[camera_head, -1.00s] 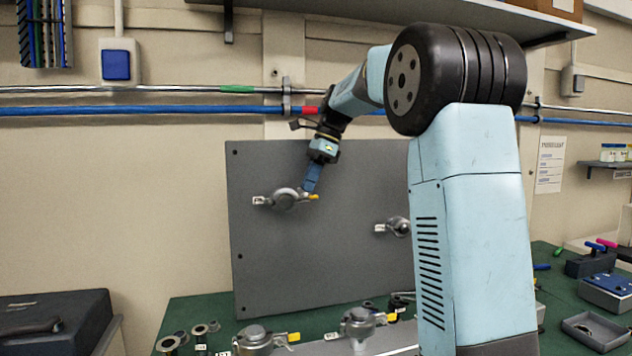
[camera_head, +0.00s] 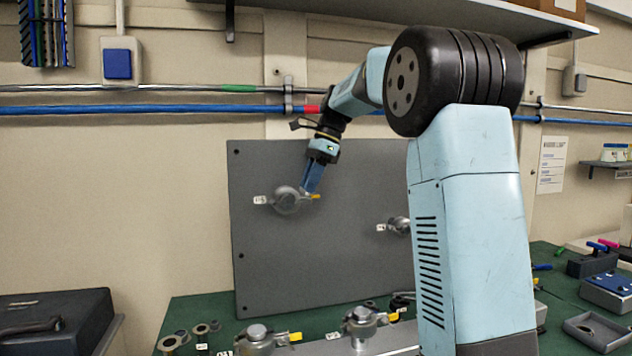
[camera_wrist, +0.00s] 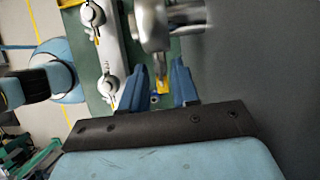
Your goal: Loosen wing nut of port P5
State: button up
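A round grey clamped port (camera_head: 288,201) sits at the upper left of the upright grey panel (camera_head: 300,265). A small white label (camera_head: 260,200) is beside it, too small to read. A yellow-tipped wing nut (camera_head: 316,197) sticks out on the port's right. My gripper (camera_head: 309,190) reaches down to it from above. In the wrist view, my gripper's two blue fingers (camera_wrist: 158,72) stand apart. The yellow wing (camera_wrist: 161,84) lies between them, with visible gaps on both sides. The metal clamp (camera_wrist: 150,30) is just beyond the fingertips.
Another port (camera_head: 398,226) on the panel is partly hidden by my arm. Two clamped ports with yellow wings, one of them here (camera_head: 255,338), stand on the green bench (camera_head: 210,312) below. Loose rings (camera_head: 172,342) lie at their left. Pipes (camera_head: 150,109) cross the wall behind.

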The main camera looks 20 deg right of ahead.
jog(key=v, duration=1.3)
jog(key=shift+d+r, duration=0.15)
jog(key=shift+r, duration=0.2)
